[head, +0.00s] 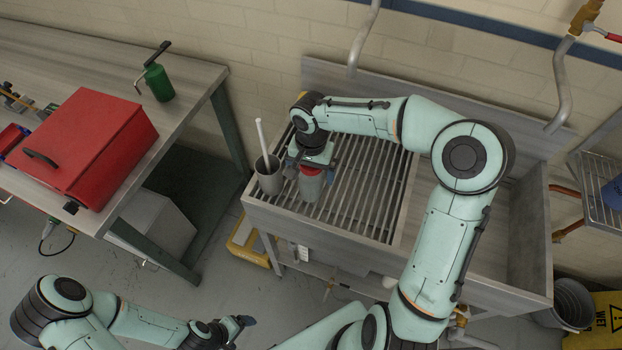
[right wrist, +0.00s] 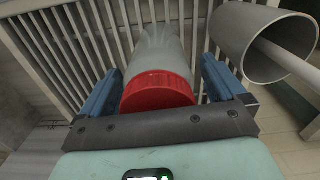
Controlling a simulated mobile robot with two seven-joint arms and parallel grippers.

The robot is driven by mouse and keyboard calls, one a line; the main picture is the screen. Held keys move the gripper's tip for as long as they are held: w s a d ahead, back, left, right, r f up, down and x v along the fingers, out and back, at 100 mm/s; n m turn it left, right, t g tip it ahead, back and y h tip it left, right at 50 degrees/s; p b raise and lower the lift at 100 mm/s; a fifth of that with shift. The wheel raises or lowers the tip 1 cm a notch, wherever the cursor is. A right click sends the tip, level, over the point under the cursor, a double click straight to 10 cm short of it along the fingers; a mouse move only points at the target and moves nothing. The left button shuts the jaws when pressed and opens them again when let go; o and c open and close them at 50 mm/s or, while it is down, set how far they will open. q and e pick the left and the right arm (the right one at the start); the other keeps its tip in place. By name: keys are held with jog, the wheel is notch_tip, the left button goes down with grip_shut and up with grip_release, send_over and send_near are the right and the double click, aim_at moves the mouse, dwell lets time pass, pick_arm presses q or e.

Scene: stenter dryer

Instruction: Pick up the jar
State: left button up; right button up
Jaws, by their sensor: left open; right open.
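The jar (head: 311,187) is grey with a red lid and stands on the slatted rack of the sink unit. In the right wrist view the jar's red lid (right wrist: 158,91) lies between the two blue fingers. My right gripper (head: 311,168) is at the jar from above; in the wrist view its fingers (right wrist: 160,85) are open, one on each side of the jar, with a small gap visible at the right. My left gripper (head: 240,325) is low at the bottom of the head view, away from the jar, open and empty.
A grey cup (head: 268,180) with a white rod stands just left of the jar, close to my right gripper; it also shows in the wrist view (right wrist: 250,45). The slatted rack (head: 375,190) is clear right of the jar. A red toolbox (head: 90,140) sits on the left bench.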

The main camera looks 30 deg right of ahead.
jog(key=shift+s+f, duration=0.1)
jog(key=c, duration=1.3)
